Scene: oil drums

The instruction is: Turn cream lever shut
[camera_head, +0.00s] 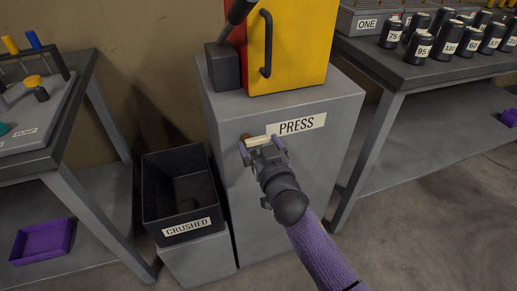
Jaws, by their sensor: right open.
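The cream lever (259,140) is a short pale bar on the front of the grey press cabinet (235,195), just left of the PRESS label. It lies about level, with a brownish pivot at its left end. My right gripper (263,145) is open at the lever, its two fingers on either side of the bar. I cannot tell whether the fingers touch it. My right arm comes up from the lower right in a purple sleeve. My left gripper is not in view.
A yellow door (292,45) with a black handle stands on the cabinet, beside a dark lever block (222,68). An open black CRUSHED bin (181,190) stands left of the cabinet. Tables stand on both sides; the right one holds several black drums (420,48).

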